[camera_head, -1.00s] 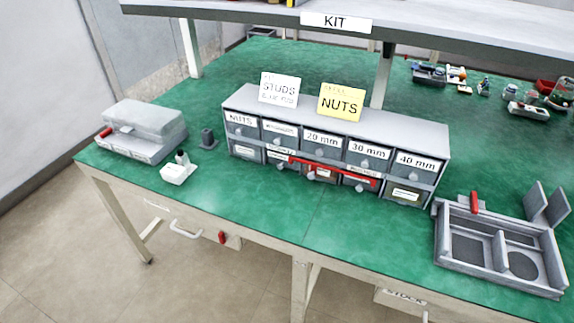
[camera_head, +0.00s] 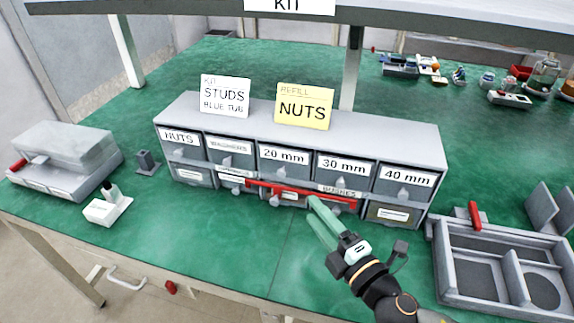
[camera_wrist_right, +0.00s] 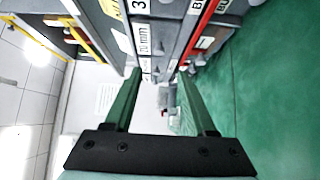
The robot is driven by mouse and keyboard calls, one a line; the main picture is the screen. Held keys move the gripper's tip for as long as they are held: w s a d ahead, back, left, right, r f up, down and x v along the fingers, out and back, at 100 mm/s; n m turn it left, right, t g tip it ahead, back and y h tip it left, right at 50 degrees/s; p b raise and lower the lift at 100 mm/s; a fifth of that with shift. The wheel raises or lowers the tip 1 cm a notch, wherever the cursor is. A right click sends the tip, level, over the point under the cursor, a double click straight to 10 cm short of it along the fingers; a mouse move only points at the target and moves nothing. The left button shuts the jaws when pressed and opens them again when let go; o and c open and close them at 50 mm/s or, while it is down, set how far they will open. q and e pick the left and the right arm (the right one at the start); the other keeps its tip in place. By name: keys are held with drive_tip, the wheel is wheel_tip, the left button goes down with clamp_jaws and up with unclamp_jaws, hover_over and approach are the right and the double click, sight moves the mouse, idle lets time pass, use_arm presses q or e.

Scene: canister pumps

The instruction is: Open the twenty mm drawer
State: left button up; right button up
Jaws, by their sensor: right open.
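The 20 mm drawer (camera_head: 284,156) is in the upper row of the grey drawer cabinet (camera_head: 380,130), between the washers drawer (camera_head: 230,149) and the 30 mm drawer (camera_head: 342,166). It looks shut, with a small grey knob below its label. In the right wrist view its label (camera_wrist_right: 144,38) shows sideways. My right gripper (camera_head: 314,203) is in front of the cabinet's lower row, below and right of the 20 mm drawer. Its green fingers are apart with nothing between them, as the right wrist view (camera_wrist_right: 160,85) shows. My left gripper is not in view.
A red bar (camera_head: 300,193) runs across the lower drawers' fronts. A grey divided tray (camera_head: 490,265) stands at right. A grey case (camera_head: 65,158) and a small white dispenser (camera_head: 108,206) stand at left. Two cards stand on the cabinet. The green table before the cabinet is mostly clear.

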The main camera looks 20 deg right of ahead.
sight(283, 176)
drive_tip(key=w, duration=0.3)
drive_tip(key=w+a+p, duration=0.1)
drive_tip(key=w, duration=0.3)
drive_tip(key=w+a+p, duration=0.1)
drive_tip(key=w, duration=0.3)
drive_tip(key=shift+a, duration=0.1)
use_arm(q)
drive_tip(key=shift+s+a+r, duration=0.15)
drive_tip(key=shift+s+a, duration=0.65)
use_arm(e)
drive_tip(key=shift+w+a, duration=0.15)
drive_tip(key=shift+w, duration=0.4)
clamp_jaws()
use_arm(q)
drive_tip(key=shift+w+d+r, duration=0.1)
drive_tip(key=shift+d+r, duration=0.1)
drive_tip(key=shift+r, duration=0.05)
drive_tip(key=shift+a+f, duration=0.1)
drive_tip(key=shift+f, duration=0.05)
use_arm(e)
drive_tip(key=shift+s, duration=0.1)
